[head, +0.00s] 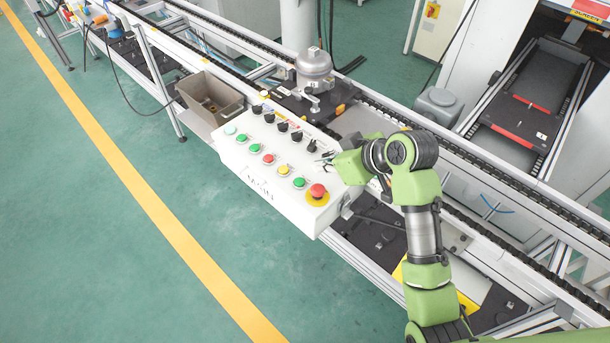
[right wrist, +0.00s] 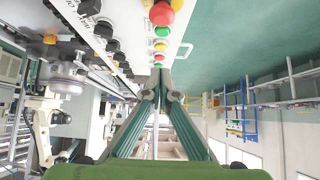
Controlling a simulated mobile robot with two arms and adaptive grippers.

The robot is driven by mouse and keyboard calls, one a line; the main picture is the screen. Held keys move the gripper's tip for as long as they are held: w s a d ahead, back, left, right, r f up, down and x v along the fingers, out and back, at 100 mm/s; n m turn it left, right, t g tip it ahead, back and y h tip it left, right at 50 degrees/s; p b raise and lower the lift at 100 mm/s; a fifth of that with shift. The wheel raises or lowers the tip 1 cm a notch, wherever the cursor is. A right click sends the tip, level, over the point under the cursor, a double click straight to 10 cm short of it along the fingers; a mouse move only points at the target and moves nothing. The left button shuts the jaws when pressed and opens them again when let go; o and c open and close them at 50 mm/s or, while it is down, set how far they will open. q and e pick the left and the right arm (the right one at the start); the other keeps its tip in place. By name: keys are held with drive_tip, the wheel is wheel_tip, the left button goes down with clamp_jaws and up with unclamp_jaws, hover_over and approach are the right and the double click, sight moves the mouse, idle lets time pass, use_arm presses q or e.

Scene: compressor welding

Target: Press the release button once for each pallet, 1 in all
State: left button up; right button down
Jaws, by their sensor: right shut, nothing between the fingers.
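A white control box (head: 252,181) sits at the front side of the conveyor in the head view. Its sloped face has a row of green, red, yellow and pale buttons, including a green button (head: 299,183), and a red mushroom button (head: 317,191) on a yellow ring. Black knobs (head: 297,136) line its far side. I cannot tell which button is the release button. My right gripper (head: 325,158) is shut and empty over the box's right part, near the knobs. The right wrist view shows its fingers together (right wrist: 158,76), with the buttons beyond. My left gripper is out of view.
A silver compressor (head: 313,66) stands on a dark pallet (head: 289,99) on the conveyor behind the box. A brown bin (head: 212,103) stands left of the box. A grey container (head: 437,107) is to the right. The green floor at left is clear.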

drive_tip(key=p, duration=0.2)
hover_over(297, 178)
drive_tip(key=s+d, duration=0.2)
wheel_tip(297, 178, down, 5)
drive_tip(key=shift+s+a+f, duration=0.1)
drive_tip(key=shift+f, duration=0.1)
wheel_tip(297, 178, down, 3)
drive_tip(key=shift+r+p, duration=0.2)
drive_tip(key=shift+p, duration=0.4)
drive_tip(key=shift+f, duration=0.7)
drive_tip(key=shift+f, duration=0.1)
